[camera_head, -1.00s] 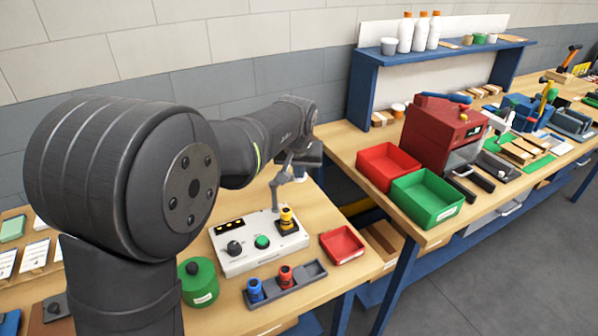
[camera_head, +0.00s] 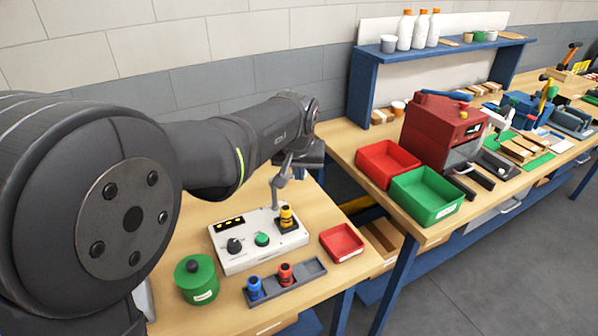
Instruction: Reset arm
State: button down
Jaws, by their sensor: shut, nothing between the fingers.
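The dark forearm of my arm crosses the left and middle of the view, and its far joint hangs over the back of the near bench. I cannot make out my gripper's fingers. A white control box (camera_head: 236,254) stands on the bench with a black knob, a green button (camera_head: 262,239) and a yellow-and-black piece (camera_head: 286,217) upright at its right end. A grey post (camera_head: 276,192) rises behind the box towards a dark part beneath my arm's far end. A grey tray (camera_head: 313,273) in front holds a blue piece (camera_head: 255,288) and a red piece (camera_head: 285,274).
A green lidded pot (camera_head: 197,281) stands left of the tray, and a small red bin (camera_head: 341,243) to its right. The second bench holds a red bin (camera_head: 386,163), a green bin (camera_head: 426,196) and a red machine (camera_head: 438,135). A blue shelf (camera_head: 362,85) stands behind.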

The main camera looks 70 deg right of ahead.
jog(key=v, duration=0.7)
jog(key=shift+s, duration=0.15)
jog(key=w+d+f, duration=0.2)
jog(key=d+f, duration=0.5)
jog(key=f, duration=0.2)
jog(key=shift+w+d, duration=0.2)
jog(key=shift+f, duration=0.1)
